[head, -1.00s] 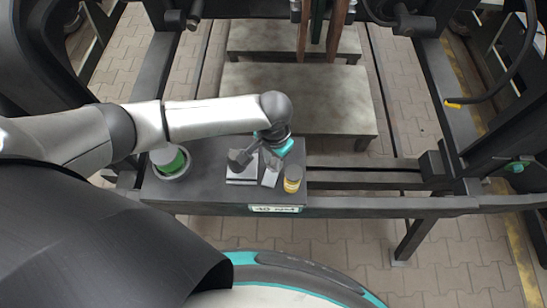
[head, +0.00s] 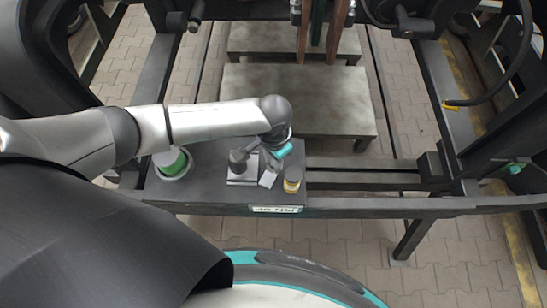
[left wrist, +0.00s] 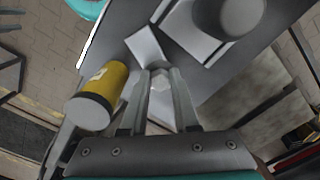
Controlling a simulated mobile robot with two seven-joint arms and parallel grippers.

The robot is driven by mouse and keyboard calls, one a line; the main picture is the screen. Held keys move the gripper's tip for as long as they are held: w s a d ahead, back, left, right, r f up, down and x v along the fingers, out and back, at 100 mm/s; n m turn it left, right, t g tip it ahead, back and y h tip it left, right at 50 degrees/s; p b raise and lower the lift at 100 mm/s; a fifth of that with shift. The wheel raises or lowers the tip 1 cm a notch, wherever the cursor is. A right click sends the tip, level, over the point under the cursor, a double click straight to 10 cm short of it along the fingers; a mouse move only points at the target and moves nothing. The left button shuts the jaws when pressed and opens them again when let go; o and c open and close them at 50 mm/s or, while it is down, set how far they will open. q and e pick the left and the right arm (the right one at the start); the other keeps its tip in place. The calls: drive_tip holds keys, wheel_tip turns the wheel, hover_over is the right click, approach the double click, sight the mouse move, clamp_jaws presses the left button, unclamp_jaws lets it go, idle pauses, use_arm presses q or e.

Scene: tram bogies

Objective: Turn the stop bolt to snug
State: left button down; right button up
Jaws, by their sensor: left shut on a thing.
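In the left wrist view a small pale hexagonal bolt head (left wrist: 160,82) shows between the two fingertips of my left gripper (left wrist: 158,95). The fingers are closed in on it, one on each side. In the head view my left gripper (head: 272,165) points down at the dark shelf (head: 210,193), between a block with a dark round post (head: 240,162) and a yellow-banded cylinder (head: 292,181). The bolt is hidden there by the gripper and wrist. My right gripper is in neither current view.
The yellow-banded cylinder (left wrist: 104,88) stands close beside the fingers. The dark post (left wrist: 228,15) is on the other side. A green object in a round holder (head: 173,163) is at the shelf's left. A label (head: 275,209) is on the front edge. Dark frame beams surround the shelf.

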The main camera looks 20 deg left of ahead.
use_arm(q)
drive_tip(key=m+p, duration=0.2)
drive_tip(key=m, duration=0.2)
drive_tip(key=shift+r, duration=0.1)
drive_tip(key=shift+w+m+p, duration=0.15)
drive_tip(key=shift+m+p, duration=0.6)
drive_tip(key=shift+m, duration=1.75)
drive_tip(key=c, duration=0.7)
unclamp_jaws()
drive_tip(key=shift+o, duration=0.2)
wheel_tip(320, 180, up, 15)
drive_tip(key=p, duration=0.2)
